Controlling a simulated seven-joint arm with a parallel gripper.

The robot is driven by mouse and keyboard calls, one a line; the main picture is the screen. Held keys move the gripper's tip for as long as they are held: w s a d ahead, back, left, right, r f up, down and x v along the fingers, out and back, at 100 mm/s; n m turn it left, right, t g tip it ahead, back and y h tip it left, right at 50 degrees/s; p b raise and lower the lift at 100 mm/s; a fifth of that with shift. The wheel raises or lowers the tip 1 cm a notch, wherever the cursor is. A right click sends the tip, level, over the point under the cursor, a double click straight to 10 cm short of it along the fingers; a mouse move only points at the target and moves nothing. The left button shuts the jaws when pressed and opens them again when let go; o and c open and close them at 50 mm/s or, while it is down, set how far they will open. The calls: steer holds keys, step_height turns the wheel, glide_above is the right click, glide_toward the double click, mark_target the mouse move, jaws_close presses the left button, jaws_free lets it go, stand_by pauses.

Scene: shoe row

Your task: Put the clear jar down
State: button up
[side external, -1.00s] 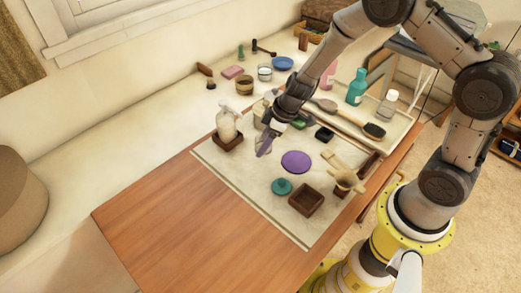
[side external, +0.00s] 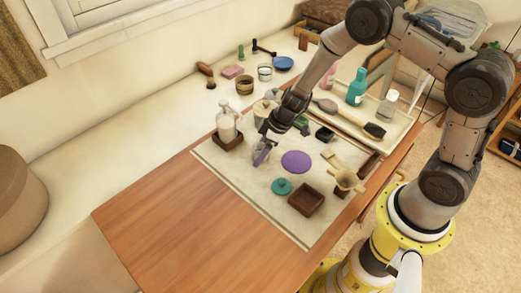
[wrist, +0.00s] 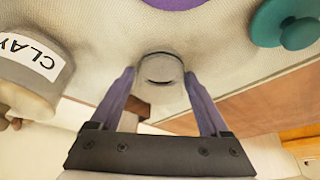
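The clear jar (wrist: 160,68) is between the two purple fingers of my gripper (wrist: 159,76) in the wrist view, and both fingertips appear to press its sides. In the side view my gripper (side external: 262,154) is low over the pale mat (side external: 240,180), to the right of the white pump bottle. The jar is hard to make out there, beside the purple fingers. I cannot tell whether its base touches the mat.
A purple disc (side external: 296,161), teal lid (side external: 282,187) and brown wooden box (side external: 306,200) lie on the mat. The pump bottle (side external: 227,127) stands in a wooden tray. A can marked CLAY (wrist: 30,75) is near my gripper. The wooden tabletop (side external: 170,220) at front left is clear.

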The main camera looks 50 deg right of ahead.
steer(key=shift+o, duration=0.7)
steer(key=shift+r, duration=0.1)
steer(key=a+r+v, duration=0.1)
steer(key=a+v, duration=0.2)
steer(key=v, duration=1.7)
steer(key=s+r+m+t+h, duration=0.1)
steer(key=s+r+m, duration=0.3)
steer(key=s+r, duration=0.7)
steer(key=s, duration=0.4)
steer(key=shift+m, duration=0.3)
steer(key=shift+o, duration=0.4)
steer(key=s+d+r+m+h, duration=0.1)
steer(key=s+d+m, duration=0.1)
steer(key=s, duration=0.4)
steer(key=shift+t+h, duration=0.4)
steer(key=shift+s+d+m, duration=0.15)
steer(key=shift+s+m, duration=0.05)
steer(key=shift+m, duration=0.1)
